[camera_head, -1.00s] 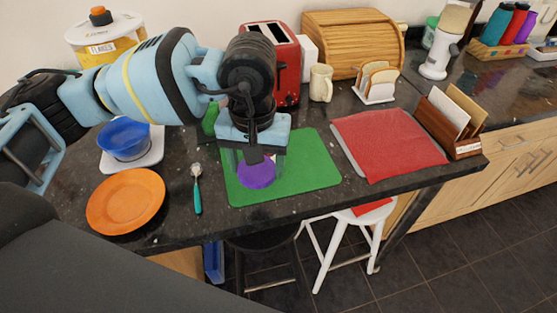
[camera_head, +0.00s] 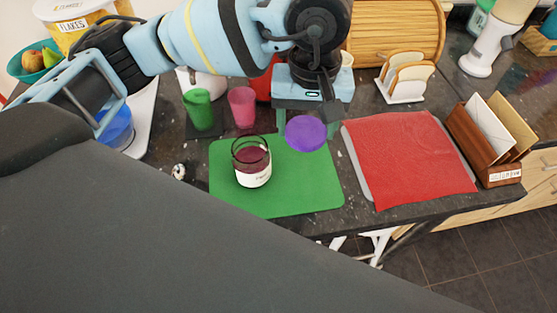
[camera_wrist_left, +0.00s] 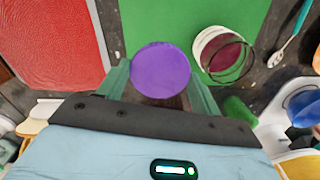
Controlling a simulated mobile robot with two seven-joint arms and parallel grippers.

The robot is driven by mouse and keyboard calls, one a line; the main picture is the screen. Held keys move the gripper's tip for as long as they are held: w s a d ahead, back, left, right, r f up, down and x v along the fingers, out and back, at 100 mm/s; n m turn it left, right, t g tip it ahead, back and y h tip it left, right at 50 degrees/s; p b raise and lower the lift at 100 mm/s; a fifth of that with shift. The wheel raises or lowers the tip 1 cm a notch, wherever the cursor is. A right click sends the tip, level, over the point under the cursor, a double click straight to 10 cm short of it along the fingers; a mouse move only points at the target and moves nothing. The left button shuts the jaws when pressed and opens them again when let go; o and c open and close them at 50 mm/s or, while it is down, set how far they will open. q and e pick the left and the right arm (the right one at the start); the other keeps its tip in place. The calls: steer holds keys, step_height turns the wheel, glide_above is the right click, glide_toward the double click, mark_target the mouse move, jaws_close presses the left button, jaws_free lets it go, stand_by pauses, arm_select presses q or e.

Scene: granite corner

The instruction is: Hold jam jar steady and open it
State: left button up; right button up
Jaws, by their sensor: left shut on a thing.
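The jam jar (camera_head: 252,167) stands upright and open on the green mat (camera_head: 290,195), with dark red jam inside and a white label. The jar also shows in the left wrist view (camera_wrist_left: 222,55). My left gripper (camera_head: 306,122) is shut on the purple lid (camera_head: 306,134), right of the jar and apart from it. The lid sits between the two green fingers in the left wrist view (camera_wrist_left: 161,70). My right gripper is not in view.
A red cloth on a tray (camera_head: 405,155) lies right of the mat, with a wooden letter holder (camera_head: 487,150) beyond. Green (camera_head: 199,108) and pink (camera_head: 242,106) cups stand behind the jar. A toast rack (camera_head: 402,85) is at the back. The mat's front right is bare.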

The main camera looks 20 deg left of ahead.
mark_target(301, 168)
arm_select(q)
steer(key=shift+s+f, duration=0.25)
steer(key=shift+f, duration=0.85)
step_height(301, 168, down, 3)
steer(key=shift+w+r, duration=0.1)
steer(key=shift+w, duration=0.05)
steer(key=shift+f, duration=2.5)
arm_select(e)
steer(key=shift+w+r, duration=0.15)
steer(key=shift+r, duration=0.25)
